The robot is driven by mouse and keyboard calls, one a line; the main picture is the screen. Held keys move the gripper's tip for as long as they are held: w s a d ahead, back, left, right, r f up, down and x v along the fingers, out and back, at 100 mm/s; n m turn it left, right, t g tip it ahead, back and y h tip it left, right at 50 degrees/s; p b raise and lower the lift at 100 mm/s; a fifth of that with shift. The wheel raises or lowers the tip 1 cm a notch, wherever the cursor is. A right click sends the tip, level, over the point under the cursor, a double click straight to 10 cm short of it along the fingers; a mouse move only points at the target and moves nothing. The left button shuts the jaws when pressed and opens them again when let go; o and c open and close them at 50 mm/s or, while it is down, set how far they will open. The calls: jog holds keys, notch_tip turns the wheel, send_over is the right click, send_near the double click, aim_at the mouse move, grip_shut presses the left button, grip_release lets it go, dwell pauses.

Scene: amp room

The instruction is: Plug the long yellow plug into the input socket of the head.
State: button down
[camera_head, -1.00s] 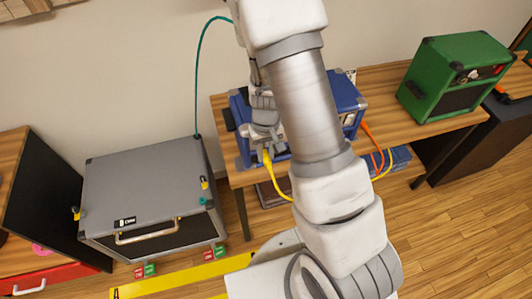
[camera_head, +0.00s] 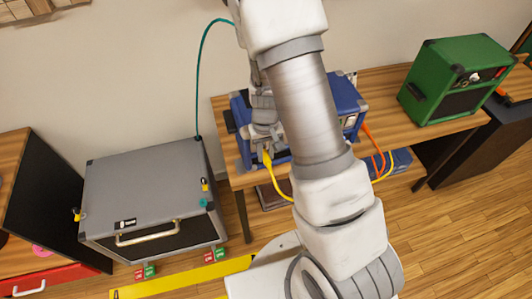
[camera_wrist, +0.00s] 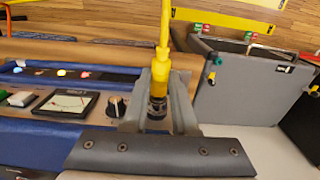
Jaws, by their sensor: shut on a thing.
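The blue head (camera_head: 346,94) stands on the wooden table, partly hidden behind my arm. In the wrist view, its panel with a meter (camera_wrist: 68,104), a black knob (camera_wrist: 117,105) and coloured lights lies left of my fingers. My gripper (camera_head: 265,143) is at the head's front, toward its left end. In the wrist view, my gripper (camera_wrist: 157,104) is shut on the yellow plug (camera_wrist: 160,82), whose cable runs away toward the top. A dark section shows between the fingers below the yellow sleeve. The plug's tip and the input socket are hidden, so I cannot tell whether they meet.
A grey cabinet (camera_head: 150,190) stands left of the table, with a teal cable (camera_head: 199,80) rising behind it. A green amp (camera_head: 457,78) stands at the table's right. Orange cables (camera_head: 371,140) hang at the table's front edge. Bare tabletop (camera_head: 395,95) lies between head and green amp.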

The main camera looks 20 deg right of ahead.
jog(key=c, duration=0.6)
grip_release()
notch_tip(320, 180, up, 18)
jog(key=p, duration=0.1)
jog(key=s+r+t, duration=0.2)
jog(key=s+r, duration=0.3)
jog(key=s+r+t, duration=0.1)
jog(key=s+r, duration=0.4)
jog(key=s+r+t, duration=0.2)
jog(key=s+r, duration=0.4)
jog(key=shift+t, duration=0.3)
